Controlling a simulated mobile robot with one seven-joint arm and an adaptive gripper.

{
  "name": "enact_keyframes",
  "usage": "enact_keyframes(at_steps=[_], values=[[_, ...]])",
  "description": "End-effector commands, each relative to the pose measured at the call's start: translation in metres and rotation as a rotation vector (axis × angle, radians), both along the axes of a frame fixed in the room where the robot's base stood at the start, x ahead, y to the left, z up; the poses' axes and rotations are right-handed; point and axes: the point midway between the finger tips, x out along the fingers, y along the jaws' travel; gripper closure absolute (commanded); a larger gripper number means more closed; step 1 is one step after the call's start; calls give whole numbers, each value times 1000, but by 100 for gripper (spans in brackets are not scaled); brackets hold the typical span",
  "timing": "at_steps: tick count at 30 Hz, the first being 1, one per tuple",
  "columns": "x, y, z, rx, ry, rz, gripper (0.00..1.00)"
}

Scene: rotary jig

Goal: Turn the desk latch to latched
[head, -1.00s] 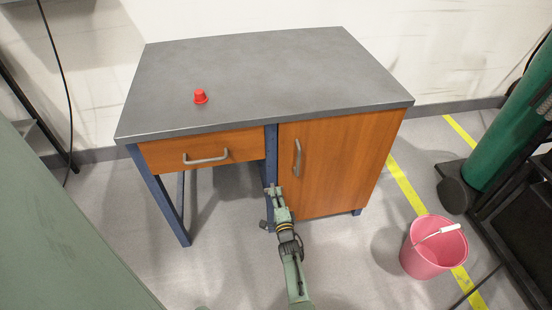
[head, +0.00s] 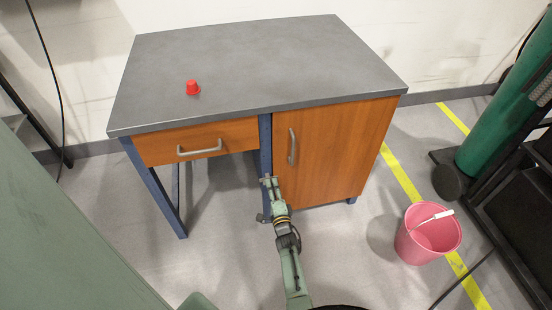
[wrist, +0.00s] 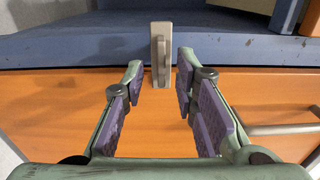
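The desk latch (wrist: 161,55) is a small beige-grey bar in the wrist view. It stands upright in the picture, across the blue desk post (wrist: 80,48), and its lower end reaches over the edge of the orange cabinet door (wrist: 160,115). My gripper (wrist: 160,78) is open, with purple-padded fingers on either side of the latch and a gap to each side of it. In the head view, my gripper (head: 268,182) is low at the blue post (head: 265,150), left of the door (head: 335,150). I cannot make out the latch there.
The door handle (head: 292,147) is above and right of my gripper; a drawer (head: 200,142) is on the left. A red button-like object (head: 192,88) stands on the grey desktop (head: 270,60). A pink bucket (head: 428,235) stands on the floor at right, near a green cylinder (head: 500,110).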

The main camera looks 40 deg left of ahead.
Motion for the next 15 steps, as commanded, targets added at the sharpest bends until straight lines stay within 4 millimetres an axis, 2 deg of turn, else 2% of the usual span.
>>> enact_keyframes(at_steps=[6, 15], values=[[-21, -27, 0, 3, 2, -8, 73], [-50, -57, 1, 5, 2, -5, 73]])
